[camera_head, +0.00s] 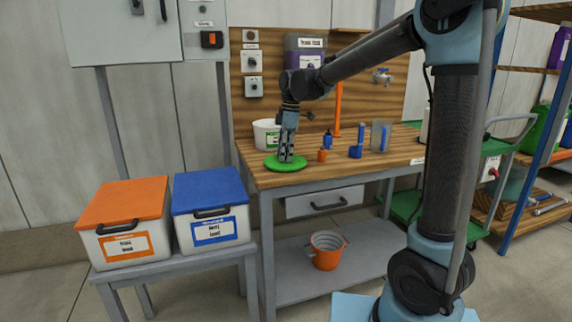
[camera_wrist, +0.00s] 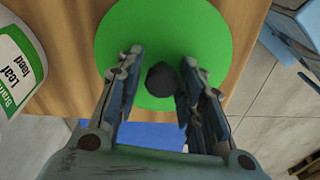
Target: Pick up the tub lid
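The tub lid (camera_head: 272,164) is a flat green disc with a dark knob, lying on the wooden bench top near its left front corner. In the wrist view the lid (camera_wrist: 175,30) fills the upper middle, with its knob (camera_wrist: 162,79) between my fingers. My gripper (camera_head: 287,158) points down over the lid. In the wrist view my gripper (camera_wrist: 161,57) is open, one finger on each side of the knob. A gap shows on the left of the knob; the right finger is close to it, and contact is unclear. The white tub (camera_head: 265,135) stands just behind the lid.
An orange-lidded box (camera_head: 125,249) and a blue-lidded box (camera_head: 212,236) sit on a lower stand at left. The bench's front strip is clear.

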